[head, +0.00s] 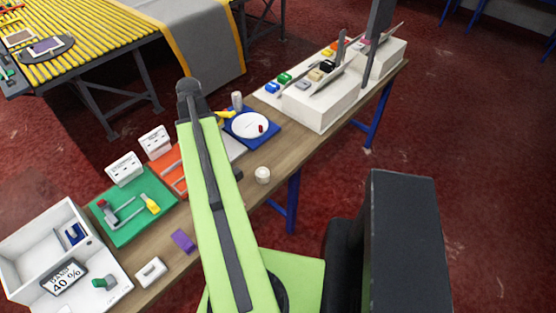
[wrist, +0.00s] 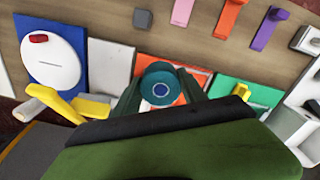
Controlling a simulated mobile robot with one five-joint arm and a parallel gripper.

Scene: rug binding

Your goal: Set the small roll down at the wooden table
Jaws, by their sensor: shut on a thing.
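A small teal roll (wrist: 161,84), seen end-on with a ring at its middle, sits between the dark fingers of my gripper (wrist: 163,90) in the wrist view. The gripper is shut on it. The wooden table (head: 288,150) runs diagonally through the head view, and its bare wood (wrist: 108,22) shows in the wrist view. The roll appears over the table area by an orange mat (wrist: 180,65); whether it touches anything below cannot be told. In the head view my green arm hides the gripper and the roll.
A green mat (head: 130,222) with tools and a white box (head: 25,252) are at the table's left end. A blue mat (head: 268,137) with a white plate (head: 247,124) lies farther along. A white cup-like item (head: 262,175) stands near the front edge. Bare wood surrounds it.

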